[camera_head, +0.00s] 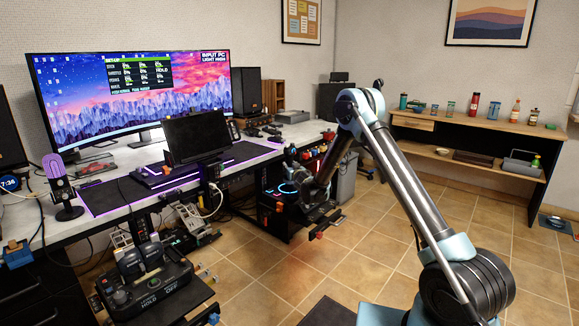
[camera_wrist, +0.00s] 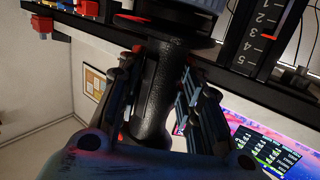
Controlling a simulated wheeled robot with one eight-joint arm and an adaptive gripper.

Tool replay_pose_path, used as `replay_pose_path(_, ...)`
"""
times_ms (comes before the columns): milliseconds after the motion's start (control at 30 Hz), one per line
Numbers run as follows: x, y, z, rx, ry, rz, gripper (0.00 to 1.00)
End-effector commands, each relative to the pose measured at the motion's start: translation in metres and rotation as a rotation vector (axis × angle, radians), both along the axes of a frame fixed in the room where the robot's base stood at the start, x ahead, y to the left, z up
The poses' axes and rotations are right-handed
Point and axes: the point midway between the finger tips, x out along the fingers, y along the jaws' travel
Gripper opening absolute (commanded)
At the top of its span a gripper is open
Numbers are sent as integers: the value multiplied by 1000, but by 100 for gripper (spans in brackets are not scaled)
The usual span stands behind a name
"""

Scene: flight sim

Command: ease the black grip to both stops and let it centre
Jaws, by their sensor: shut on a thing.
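The black grip (camera_wrist: 156,90) is a textured upright handle in the middle of the wrist view. My gripper (camera_wrist: 157,72) has one finger on each side of it and is shut on it. The grip joins a dark mount (camera_wrist: 180,22) with a round grey part at the top of that view. In the head view my arm reaches down to the desk's right end, where my wrist (camera_head: 315,195) hides most of the grip and fingers.
A wide monitor (camera_head: 130,95) with a readout panel stands on the desk (camera_head: 60,228). A small dark screen (camera_head: 197,138) stands before it. A lever console (camera_head: 150,290) is at front left. A shelf table (camera_head: 470,130) is at the right wall. Tiled floor (camera_head: 400,215) lies open between.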

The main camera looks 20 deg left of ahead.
Motion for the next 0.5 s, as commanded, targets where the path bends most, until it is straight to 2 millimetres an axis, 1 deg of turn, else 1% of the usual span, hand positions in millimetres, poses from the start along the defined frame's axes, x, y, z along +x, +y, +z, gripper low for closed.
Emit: replay_pose_path(500,18,-9,-1,47,117,-5,12)
